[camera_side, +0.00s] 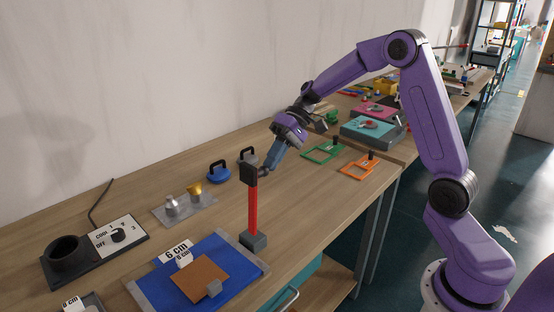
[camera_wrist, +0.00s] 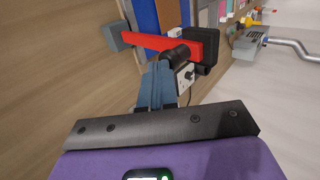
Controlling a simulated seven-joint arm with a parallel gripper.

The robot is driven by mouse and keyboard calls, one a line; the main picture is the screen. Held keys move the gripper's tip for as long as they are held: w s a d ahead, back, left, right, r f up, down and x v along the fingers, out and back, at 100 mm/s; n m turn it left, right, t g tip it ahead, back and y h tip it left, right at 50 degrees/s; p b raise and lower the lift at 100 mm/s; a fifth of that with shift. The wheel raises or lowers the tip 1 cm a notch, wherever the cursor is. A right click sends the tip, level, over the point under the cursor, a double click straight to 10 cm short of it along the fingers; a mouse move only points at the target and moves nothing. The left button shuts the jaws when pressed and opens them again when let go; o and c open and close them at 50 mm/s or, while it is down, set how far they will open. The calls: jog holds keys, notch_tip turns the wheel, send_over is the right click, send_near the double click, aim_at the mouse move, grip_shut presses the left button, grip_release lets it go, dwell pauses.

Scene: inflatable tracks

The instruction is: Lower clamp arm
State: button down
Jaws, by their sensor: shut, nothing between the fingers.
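A clamp with a red bar (camera_side: 253,208) stands upright at the table's front edge, with a grey block (camera_side: 254,240) at its foot and a black head (camera_side: 249,174) on top. In the wrist view the red bar (camera_wrist: 150,42) runs sideways to the black head (camera_wrist: 207,52), and a black round knob (camera_wrist: 180,54) sticks out towards me. My gripper (camera_side: 266,171) is shut and empty, its blue-grey fingertips (camera_wrist: 154,72) beside the knob near the clamp's top. I cannot tell whether they touch it.
A hot plate control box (camera_side: 95,250), a weight tray (camera_side: 184,208) and handled weights (camera_side: 219,173) stand behind. Green (camera_side: 322,152) and orange (camera_side: 357,168) frames lie right.

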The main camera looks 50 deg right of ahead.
jog(key=a+h, duration=0.1)
jog(key=a, duration=0.1)
jog(key=a+r+h, duration=0.1)
jog(key=a, duration=0.2)
jog(key=a+h, duration=0.2)
jog(key=shift+a+r, duration=0.2)
jog(key=shift+r, duration=0.2)
jog(key=a+f+h, duration=0.4)
jog(key=a, duration=0.2)
jog(key=a+f+h, duration=0.4)
jog(key=a, duration=0.2)
jog(key=a+f+h, duration=0.4)
jog(key=a, duration=0.3)
jog(key=shift+h, duration=0.3)
jog(key=shift+s+a+f, duration=0.1)
jog(key=shift+a+f, duration=0.15)
jog(key=shift+f, duration=0.4)
jog(key=shift+s+a+f, duration=0.1)
jog(key=shift+a+f, duration=0.1)
jog(key=shift+f, duration=0.45)
jog(key=d+v, duration=0.1)
jog(key=v, duration=1.2)
jog(key=shift+w+r, duration=0.15)
jog(key=shift+r, duration=0.35)
